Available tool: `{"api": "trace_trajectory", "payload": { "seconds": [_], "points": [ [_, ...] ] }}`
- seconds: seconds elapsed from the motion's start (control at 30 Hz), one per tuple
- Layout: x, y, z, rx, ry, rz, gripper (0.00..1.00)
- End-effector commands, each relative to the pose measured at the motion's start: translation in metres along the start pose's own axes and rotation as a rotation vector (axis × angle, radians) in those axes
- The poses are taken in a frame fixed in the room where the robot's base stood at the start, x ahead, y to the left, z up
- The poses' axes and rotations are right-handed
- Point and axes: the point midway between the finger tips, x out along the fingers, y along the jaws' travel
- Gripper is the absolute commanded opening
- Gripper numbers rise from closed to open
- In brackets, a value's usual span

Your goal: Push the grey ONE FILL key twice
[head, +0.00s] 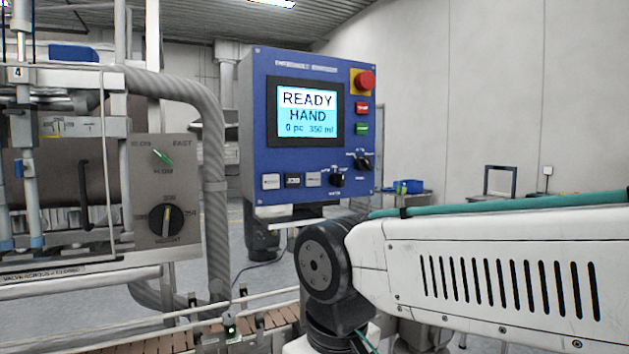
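A blue control panel (258,120) stands in the middle of the head view. Its lit screen (307,112) reads READY, HAND, 0 pc, 350 ml. Along its lower left edge sit a whitish key (271,182), a black key (292,181) and a grey key (314,180). The lettering on the whitish and grey keys is too small to read; the grey one looks like the ONE FILL key. Nothing touches the keys. My arm crosses the lower right, below the panel. My gripper is not in view.
Right of the screen are a red emergency stop (365,80), a red button (362,108) and a green button (361,129). Two black rotary knobs (337,179) (362,163) sit near the keys. A grey ribbed hose (213,150) and a knob box (167,190) stand left.

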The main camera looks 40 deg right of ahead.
Motion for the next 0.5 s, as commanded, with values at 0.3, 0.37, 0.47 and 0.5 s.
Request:
{"api": "trace_trajectory", "payload": {
  "seconds": [0.3, 0.37, 0.47, 0.5],
  "points": [
    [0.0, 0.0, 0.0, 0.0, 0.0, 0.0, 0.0],
    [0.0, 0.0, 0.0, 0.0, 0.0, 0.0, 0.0],
    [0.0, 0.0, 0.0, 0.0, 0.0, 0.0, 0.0],
    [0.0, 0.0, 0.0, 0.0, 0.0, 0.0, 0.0]
  ]
}}
